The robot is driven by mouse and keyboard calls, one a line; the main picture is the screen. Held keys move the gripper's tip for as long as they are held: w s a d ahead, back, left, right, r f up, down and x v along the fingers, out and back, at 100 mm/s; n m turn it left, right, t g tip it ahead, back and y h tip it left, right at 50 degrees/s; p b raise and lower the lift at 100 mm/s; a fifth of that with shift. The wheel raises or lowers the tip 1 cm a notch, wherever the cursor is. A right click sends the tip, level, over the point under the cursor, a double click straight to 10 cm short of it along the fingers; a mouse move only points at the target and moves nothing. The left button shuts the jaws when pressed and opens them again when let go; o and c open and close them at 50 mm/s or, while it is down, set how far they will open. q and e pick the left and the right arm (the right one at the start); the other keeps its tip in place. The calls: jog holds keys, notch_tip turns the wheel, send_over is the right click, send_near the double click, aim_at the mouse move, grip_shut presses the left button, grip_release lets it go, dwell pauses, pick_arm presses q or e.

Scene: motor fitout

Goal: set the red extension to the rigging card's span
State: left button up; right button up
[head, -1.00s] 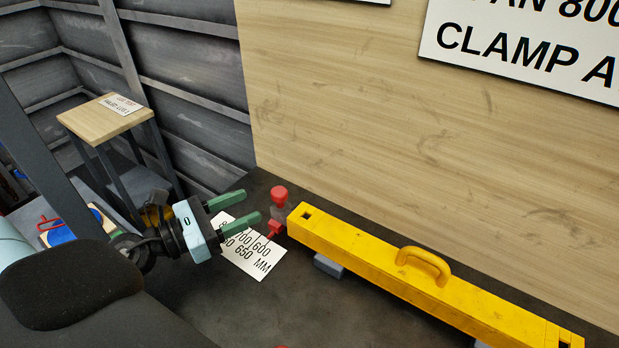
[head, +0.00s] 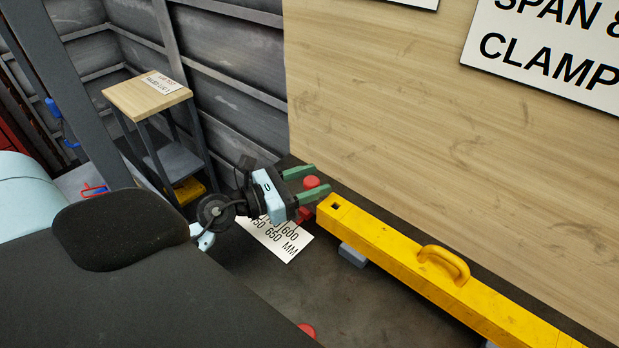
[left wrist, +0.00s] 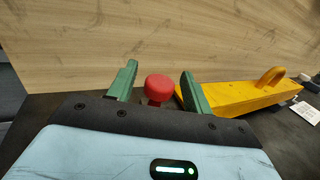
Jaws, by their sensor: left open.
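The red extension's knob (head: 311,182) stands at the left end of the yellow beam (head: 400,252), with another red part low beside it, partly hidden by my gripper. My left gripper (head: 321,179) is open, its green fingers reaching to the knob. In the left wrist view the red knob (left wrist: 159,88) shows between the two fingers (left wrist: 160,80), with gaps on both sides. A white scale card (head: 285,243) marked in MM lies below, partly covered by the gripper; 600 and 650 are readable. The rigging card (head: 555,45) on the wall is cut off; "SPAN" and "CLAMP" show. My right gripper is not in view.
The plywood wall (head: 420,130) rises close behind the beam. The beam has a yellow handle (head: 444,264) and rests on a grey block (head: 353,255). A small red thing (head: 306,329) shows at the bottom. A wooden-topped stand (head: 147,97) is at the left.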

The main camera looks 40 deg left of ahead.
pick_arm(q)
jog(key=shift+w+d, duration=0.1)
jog(key=shift+w, duration=0.05)
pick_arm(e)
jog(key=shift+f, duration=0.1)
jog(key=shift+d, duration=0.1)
